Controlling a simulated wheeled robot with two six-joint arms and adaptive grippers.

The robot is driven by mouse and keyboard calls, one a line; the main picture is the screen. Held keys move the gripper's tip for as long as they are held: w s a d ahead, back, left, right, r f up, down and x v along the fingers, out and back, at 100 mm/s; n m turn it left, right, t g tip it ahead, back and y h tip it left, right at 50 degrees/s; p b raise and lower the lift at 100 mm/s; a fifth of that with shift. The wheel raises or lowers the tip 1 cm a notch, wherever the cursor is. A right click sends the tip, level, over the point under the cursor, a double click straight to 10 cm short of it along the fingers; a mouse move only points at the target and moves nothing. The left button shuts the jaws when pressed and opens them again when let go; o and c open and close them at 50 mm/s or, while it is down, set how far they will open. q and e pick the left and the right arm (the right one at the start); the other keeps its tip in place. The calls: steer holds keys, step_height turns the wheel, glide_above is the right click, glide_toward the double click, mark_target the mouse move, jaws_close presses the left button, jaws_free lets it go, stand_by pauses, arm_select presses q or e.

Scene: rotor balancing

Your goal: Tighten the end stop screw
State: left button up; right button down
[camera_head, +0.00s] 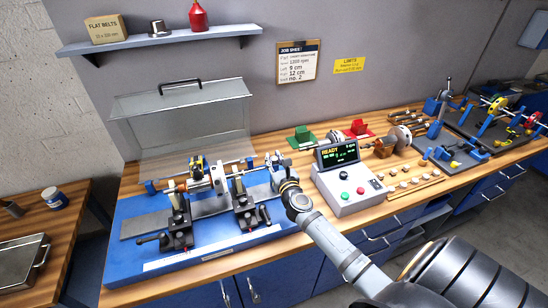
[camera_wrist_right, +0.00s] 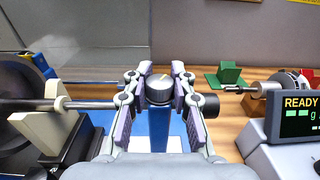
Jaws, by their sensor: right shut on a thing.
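My right gripper (camera_head: 277,163) reaches in over the right end of the balancing machine (camera_head: 166,259). In the right wrist view its two fingers (camera_wrist_right: 159,87) are shut on a round grey knob (camera_wrist_right: 159,92) with a yellow line across its top, which looks like the end stop screw. The knob stands between the finger pads, above the blue base. A dark cylindrical end (camera_wrist_right: 210,104) shows just right of the fingers. A rotor shaft (camera_wrist_right: 75,104) comes in from the left across a cream support (camera_wrist_right: 48,122). The knob's lower part is hidden. My left gripper is not in view.
A control box (camera_head: 347,188) with a lit "READY" display stands close right of my right gripper. A clear raised cover (camera_head: 185,115) is behind the machine. Green (camera_head: 302,137) and red (camera_head: 358,128) blocks stand at the back. Small parts and tools lie farther right.

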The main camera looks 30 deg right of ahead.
mark_target(274, 158)
steer(key=shift+f+m+g+h, duration=0.15)
steer(key=shift+m+g+h, duration=0.3)
steer(key=shift+m+h, duration=0.4)
steer(key=shift+f+m+g+h, duration=0.15)
steer(key=shift+m+g+h, duration=0.35)
steer(key=shift+h, duration=0.65)
steer(key=shift+s+m+g+h+b, duration=0.1)
steer(key=shift+m+g+h+b, duration=1.15)
steer(key=shift+m+g+h, duration=0.75)
steer(key=shift+t, duration=0.35)
steer(key=c, duration=1.1)
jaws_free()
steer(key=shift+r+h, duration=0.1)
steer(key=shift+h, duration=0.2)
steer(key=shift+r, duration=0.1)
steer(key=shift+r, duration=0.3)
step_height(274, 158, up, 9)
steer(key=shift+r, duration=0.15)
